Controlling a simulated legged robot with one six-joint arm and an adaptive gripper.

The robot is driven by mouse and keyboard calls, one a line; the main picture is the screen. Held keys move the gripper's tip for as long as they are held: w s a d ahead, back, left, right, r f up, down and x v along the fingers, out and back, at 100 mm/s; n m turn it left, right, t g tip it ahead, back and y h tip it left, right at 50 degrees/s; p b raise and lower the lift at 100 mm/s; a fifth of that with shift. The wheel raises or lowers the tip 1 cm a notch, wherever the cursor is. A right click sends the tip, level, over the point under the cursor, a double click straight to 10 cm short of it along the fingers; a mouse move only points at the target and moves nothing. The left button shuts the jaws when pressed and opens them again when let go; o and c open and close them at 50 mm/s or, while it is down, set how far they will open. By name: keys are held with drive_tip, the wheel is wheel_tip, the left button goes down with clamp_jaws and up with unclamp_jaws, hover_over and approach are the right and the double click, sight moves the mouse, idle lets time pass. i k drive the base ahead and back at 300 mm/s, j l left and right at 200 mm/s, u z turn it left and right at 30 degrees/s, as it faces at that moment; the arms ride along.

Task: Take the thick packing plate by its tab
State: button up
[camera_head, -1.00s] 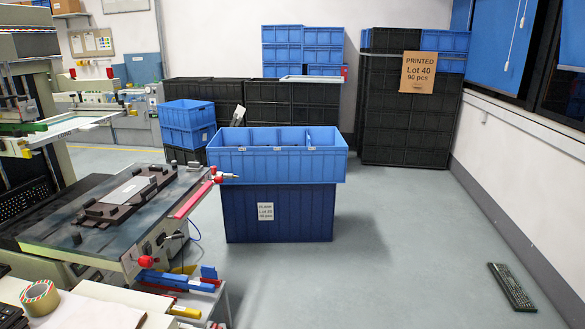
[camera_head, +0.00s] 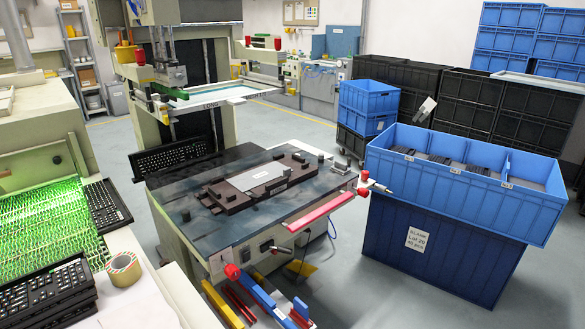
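A light grey plate (camera_head: 261,177) with a small white label lies in a dark brown fixture (camera_head: 222,196) on the printing machine's table. Below the table's front edge, several narrow coloured pieces sit side by side: yellow (camera_head: 222,304), red (camera_head: 240,306) and blue (camera_head: 260,299). Their lower parts are cut off by the picture's bottom edge. I cannot tell which of these is the thick packing plate, and I cannot make out a tab for certain. My gripper is not in view.
A blue divided crate (camera_head: 455,186) holding dark keyboards stands on a dark blue crate (camera_head: 432,240) to the right. A lit green conveyor (camera_head: 45,235), stacked keyboards (camera_head: 45,292) and a tape roll (camera_head: 123,268) are at the left. Grey floor shows between machine and crates.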

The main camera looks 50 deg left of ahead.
sight(251, 179)
drive_tip(key=i+u, duration=0.2)
drive_tip(key=i, duration=0.5)
drive_tip(key=i+l+u, duration=0.15)
drive_tip(key=i, duration=0.5)
drive_tip(key=i+j+u, duration=0.1)
drive_tip(key=i+u, duration=0.15)
drive_tip(key=u, duration=0.2)
drive_tip(key=i+u, duration=0.3)
drive_tip(key=u, duration=0.15)
drive_tip(key=i+u, duration=0.25)
drive_tip(key=u, duration=0.2)
drive_tip(key=i+j+u, duration=0.15)
drive_tip(key=i, duration=0.3)
drive_tip(key=i+j+u, duration=0.15)
drive_tip(key=i+j, duration=0.15)
drive_tip(key=i, duration=0.2)
drive_tip(key=i+j+u, duration=0.15)
drive_tip(key=i, duration=0.35)
